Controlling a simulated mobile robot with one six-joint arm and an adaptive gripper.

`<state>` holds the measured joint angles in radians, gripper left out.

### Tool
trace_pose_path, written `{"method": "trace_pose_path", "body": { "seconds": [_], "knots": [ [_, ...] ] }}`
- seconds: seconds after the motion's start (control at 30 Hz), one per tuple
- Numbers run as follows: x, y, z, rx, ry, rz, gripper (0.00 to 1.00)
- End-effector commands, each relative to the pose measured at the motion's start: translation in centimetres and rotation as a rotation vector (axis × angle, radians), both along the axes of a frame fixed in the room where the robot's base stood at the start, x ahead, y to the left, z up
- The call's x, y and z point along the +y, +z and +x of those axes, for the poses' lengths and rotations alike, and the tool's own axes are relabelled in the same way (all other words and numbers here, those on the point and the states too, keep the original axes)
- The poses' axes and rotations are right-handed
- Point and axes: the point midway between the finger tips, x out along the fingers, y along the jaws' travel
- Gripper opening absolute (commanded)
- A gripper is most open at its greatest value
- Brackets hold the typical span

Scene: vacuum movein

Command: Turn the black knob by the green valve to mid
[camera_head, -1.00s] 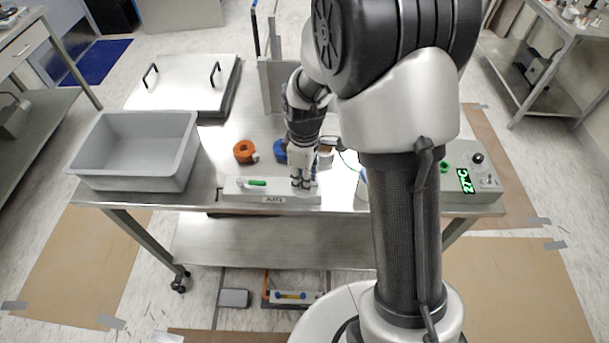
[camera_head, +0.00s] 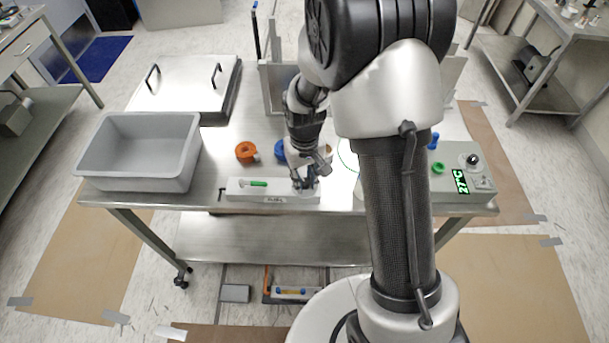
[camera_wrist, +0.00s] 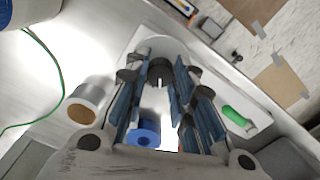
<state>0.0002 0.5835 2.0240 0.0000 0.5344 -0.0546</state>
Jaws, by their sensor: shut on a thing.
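A white box (camera_head: 236,190) with a label on its front lies at the front edge of the steel table. A green valve handle (camera_head: 258,183) lies on its top; it also shows in the wrist view (camera_wrist: 236,117). My gripper (camera_head: 306,186) points down at the right end of this box, to the right of the green handle. In the wrist view, the black knob (camera_wrist: 160,70) sits between my fingertips, and my gripper is shut on it.
An orange ring-like part (camera_head: 245,151) and a blue part (camera_head: 280,150) stand behind the box. A grey bin (camera_head: 140,185) is at left. A control box (camera_head: 440,190) with a green display, another knob and a green button stands at right.

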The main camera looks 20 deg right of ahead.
Motion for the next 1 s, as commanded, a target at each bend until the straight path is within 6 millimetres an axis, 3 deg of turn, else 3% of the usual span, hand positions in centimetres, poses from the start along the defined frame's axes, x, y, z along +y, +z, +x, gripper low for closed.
{"method": "trace_pose_path", "body": {
  "seconds": [0.5,1.0],
  "knots": [
    [-0.03,0.07,0.03,-0.001,-0.421,0.000,0.00],
    [-0.05,0.04,0.07,-0.002,-0.564,0.000,0.00]
  ]
}}
